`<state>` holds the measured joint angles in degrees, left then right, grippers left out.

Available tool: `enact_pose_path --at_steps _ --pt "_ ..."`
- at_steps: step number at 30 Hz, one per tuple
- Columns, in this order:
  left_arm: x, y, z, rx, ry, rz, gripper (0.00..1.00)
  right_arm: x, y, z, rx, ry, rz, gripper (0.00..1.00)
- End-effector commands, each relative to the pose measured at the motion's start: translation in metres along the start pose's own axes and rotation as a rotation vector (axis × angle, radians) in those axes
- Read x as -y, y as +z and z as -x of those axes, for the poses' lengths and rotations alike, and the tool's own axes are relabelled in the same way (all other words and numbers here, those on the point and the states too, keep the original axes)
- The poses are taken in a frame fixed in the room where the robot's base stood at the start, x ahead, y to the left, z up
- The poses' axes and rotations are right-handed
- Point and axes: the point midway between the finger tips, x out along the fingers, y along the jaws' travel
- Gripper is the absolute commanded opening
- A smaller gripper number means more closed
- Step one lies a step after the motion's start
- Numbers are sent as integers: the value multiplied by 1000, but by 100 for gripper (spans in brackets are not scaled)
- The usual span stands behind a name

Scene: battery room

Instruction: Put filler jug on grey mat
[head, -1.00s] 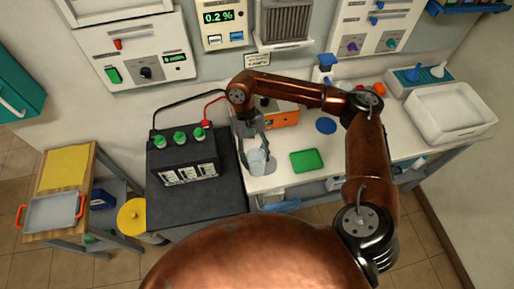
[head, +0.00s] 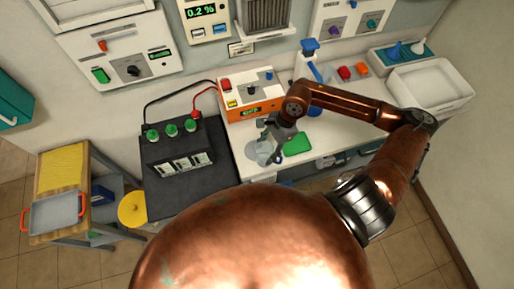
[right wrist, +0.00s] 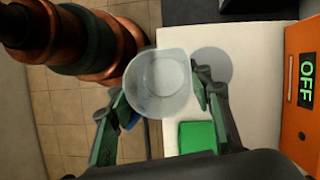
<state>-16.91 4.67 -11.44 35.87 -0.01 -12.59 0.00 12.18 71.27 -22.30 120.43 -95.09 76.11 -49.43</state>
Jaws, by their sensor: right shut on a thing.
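The filler jug (right wrist: 158,85), a translucent whitish cup, sits between the two fingers of my right gripper (right wrist: 160,105), which is shut on it. In the head view the jug (head: 266,155) is small and partly hidden by my right gripper (head: 272,145). The grey mat (right wrist: 212,65), a round disc on the white counter, lies just beside the jug in the right wrist view, partly behind a finger. It also shows in the head view (head: 251,150), overlapped by the jug. How high the jug is above the counter is hard to tell. My left gripper is out of view.
A green rectangular mat (head: 298,144) lies right of the jug. An orange charger (head: 250,100) stands behind, cabled to a black battery (head: 178,150) on the left. A round blue mat (head: 314,109) is partly hidden by my arm. A white basin (head: 430,87) stands far right.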

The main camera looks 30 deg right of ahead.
Motion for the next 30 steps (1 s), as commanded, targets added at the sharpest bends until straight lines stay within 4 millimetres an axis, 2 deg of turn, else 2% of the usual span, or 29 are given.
enact_pose_path --at_steps 1,6,12,21,25,30 --pt "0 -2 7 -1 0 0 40 -7 -2 7 -4 -28 -79 16" --pt "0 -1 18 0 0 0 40 -22 -6 22 -9 -132 -352 16" --pt "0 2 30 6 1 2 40 -37 -5 40 -12 -232 -613 16" --pt "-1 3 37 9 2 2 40 -48 -3 53 -15 -301 -810 16" --pt "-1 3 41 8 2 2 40 -37 -3 50 -11 -308 -830 16" --pt "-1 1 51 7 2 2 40 -2 -4 35 -9 -306 -831 16"
